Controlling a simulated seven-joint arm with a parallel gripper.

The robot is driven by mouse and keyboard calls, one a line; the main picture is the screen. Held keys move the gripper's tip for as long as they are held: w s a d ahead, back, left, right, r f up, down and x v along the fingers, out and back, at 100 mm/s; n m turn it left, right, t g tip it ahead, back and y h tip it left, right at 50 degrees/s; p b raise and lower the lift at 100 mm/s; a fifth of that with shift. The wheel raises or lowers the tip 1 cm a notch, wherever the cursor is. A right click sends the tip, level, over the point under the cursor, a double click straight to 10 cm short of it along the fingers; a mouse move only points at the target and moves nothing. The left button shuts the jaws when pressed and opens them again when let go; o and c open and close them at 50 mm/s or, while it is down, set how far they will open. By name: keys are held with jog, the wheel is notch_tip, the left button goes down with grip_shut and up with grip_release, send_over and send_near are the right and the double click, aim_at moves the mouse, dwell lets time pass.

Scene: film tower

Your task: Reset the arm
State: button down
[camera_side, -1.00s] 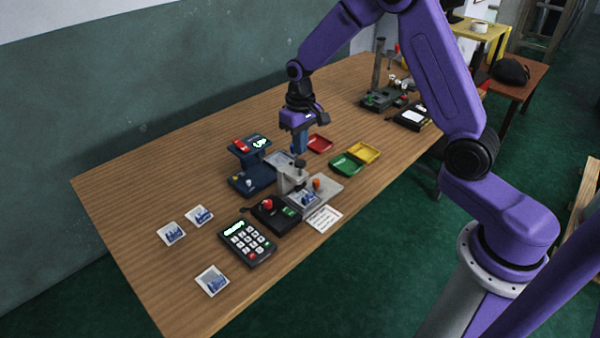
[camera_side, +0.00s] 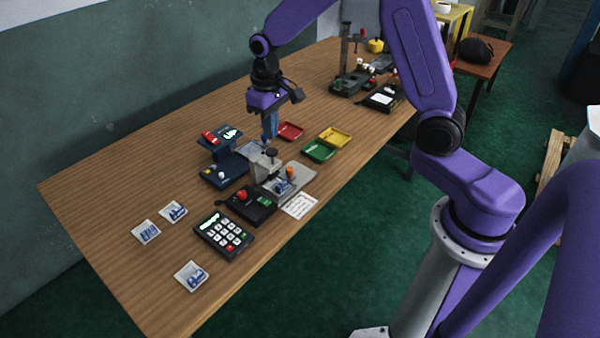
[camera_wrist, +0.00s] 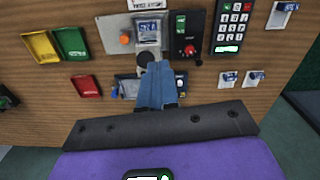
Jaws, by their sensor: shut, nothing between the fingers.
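My gripper (camera_side: 270,133) is purple with blue fingers and hangs above the middle of the wooden table, over the cluster of small devices. Its fingers are shut with nothing between them; they also show in the wrist view (camera_wrist: 158,104), pointing at the grey fixture (camera_wrist: 146,38). In the side view the fingertips are just behind that grey fixture (camera_side: 286,182) and beside the dark blue device (camera_side: 222,172) with a lit display. I cannot tell the exact height of the fingertips above the devices.
A black box with a red knob (camera_side: 248,203) and a keypad (camera_side: 223,235) stand in front. Several picture cards lie at the left, one at front (camera_side: 192,276). Red (camera_side: 290,131), green (camera_side: 318,151) and yellow (camera_side: 334,137) trays lie right of the gripper. The table's left side is mostly clear.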

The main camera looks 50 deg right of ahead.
jog(key=s+r+n, duration=0.2)
jog(key=s+n, duration=0.1)
jog(key=s, duration=0.7)
jog(key=s+a+r+n, duration=0.1)
jog(key=s+n, duration=0.3)
jog(key=s, duration=0.6)
jog(key=s+r+n, duration=0.3)
jog(key=s+n, duration=0.1)
jog(key=s, duration=0.7)
jog(key=shift+a, duration=0.3)
